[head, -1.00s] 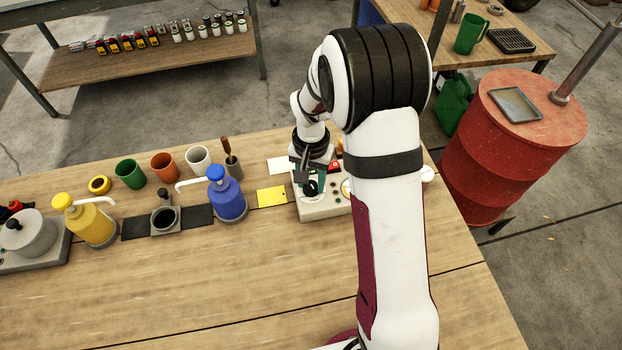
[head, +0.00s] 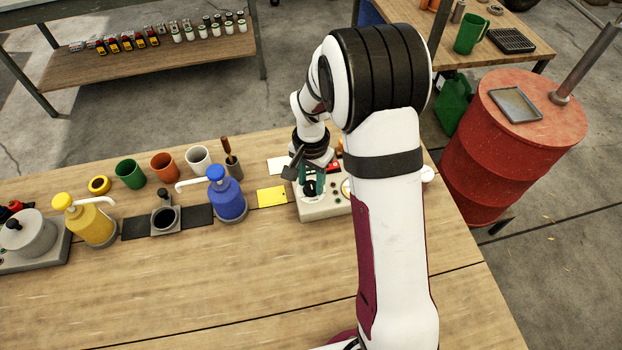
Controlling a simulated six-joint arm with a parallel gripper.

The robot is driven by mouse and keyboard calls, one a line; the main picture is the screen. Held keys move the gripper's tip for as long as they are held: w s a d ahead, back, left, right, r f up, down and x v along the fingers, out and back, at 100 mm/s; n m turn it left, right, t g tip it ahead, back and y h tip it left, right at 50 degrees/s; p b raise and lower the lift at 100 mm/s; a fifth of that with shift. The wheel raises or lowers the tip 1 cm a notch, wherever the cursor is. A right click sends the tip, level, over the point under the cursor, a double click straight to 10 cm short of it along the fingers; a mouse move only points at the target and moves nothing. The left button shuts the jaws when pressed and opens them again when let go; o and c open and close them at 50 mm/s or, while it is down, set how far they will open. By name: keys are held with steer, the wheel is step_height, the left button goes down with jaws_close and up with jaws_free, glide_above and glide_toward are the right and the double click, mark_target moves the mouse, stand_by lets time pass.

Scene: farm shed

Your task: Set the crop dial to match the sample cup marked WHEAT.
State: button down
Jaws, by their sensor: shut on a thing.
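My gripper (head: 310,186) is shut on the black dial knob (head: 310,189) of a pale control box (head: 321,209) at the right of the bench. The arm hides much of the box, and the dial's markings are too small to read. A green cup (head: 130,173), an orange cup (head: 164,167) and a white cup (head: 198,159) stand in a row behind. I can read no WHEAT mark on any cup.
A blue pump bottle (head: 226,199) and a yellow card (head: 272,197) are left of the box. A yellow pump bottle (head: 91,226) and a grey device (head: 30,240) are farther left. A red drum (head: 495,160) stands beyond the bench. The front bench is clear.

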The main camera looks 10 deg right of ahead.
mark_target(311, 184)
steer(key=shift+c, duration=2.2)
jaws_free()
step_height(311, 184, up, 16)
steer(key=shift+f, duration=0.1)
